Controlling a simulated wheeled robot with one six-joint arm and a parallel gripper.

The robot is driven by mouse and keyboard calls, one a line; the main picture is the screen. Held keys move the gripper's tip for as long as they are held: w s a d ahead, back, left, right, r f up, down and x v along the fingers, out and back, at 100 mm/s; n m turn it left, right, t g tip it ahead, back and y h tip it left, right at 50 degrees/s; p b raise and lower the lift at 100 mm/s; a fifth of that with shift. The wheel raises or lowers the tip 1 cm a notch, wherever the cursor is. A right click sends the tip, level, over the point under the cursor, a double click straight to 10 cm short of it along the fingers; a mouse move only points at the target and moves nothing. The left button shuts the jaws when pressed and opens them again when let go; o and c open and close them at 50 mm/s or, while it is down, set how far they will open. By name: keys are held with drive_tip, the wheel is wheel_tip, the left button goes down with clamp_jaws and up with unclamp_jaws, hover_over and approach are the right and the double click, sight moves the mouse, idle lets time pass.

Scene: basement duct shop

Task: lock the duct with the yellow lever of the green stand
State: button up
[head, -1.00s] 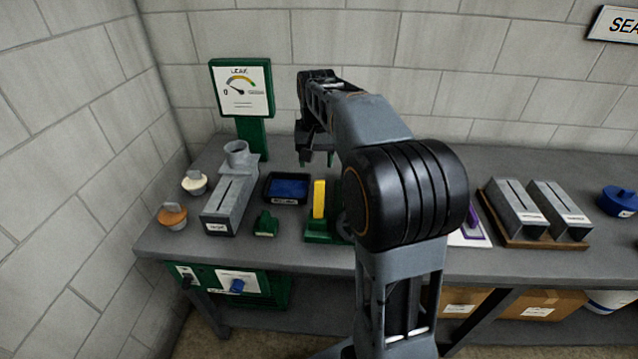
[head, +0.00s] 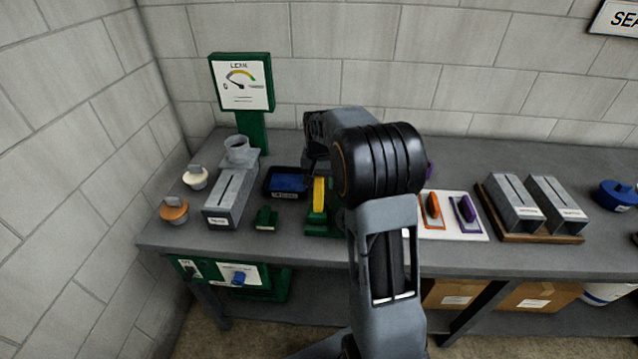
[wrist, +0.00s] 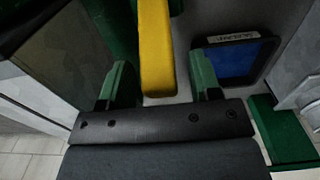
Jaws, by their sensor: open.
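The yellow lever (head: 319,194) stands upright on the green stand (head: 318,228), near the middle of the bench. My arm hides the right part of the stand. In the wrist view, my gripper (wrist: 158,78) is open, with one green finger on each side of the yellow lever (wrist: 155,45). The lever lies between the fingers with gaps visible on both sides; I cannot see any contact. In the head view the fingers are hidden behind my arm. A grey duct (head: 228,203) with a round collar lies to the left of the stand. Whether a duct sits in the stand is hidden.
A black tray with blue inside (head: 287,184) and a small green block (head: 265,218) are close left of the stand. A green gauge (head: 242,85) stands behind. Orange and purple tools (head: 433,207) and two grey ducts (head: 515,208) are at right.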

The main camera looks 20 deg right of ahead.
drive_tip(key=shift+f, duration=0.75)
drive_tip(key=shift+c, duration=0.4)
clamp_jaws()
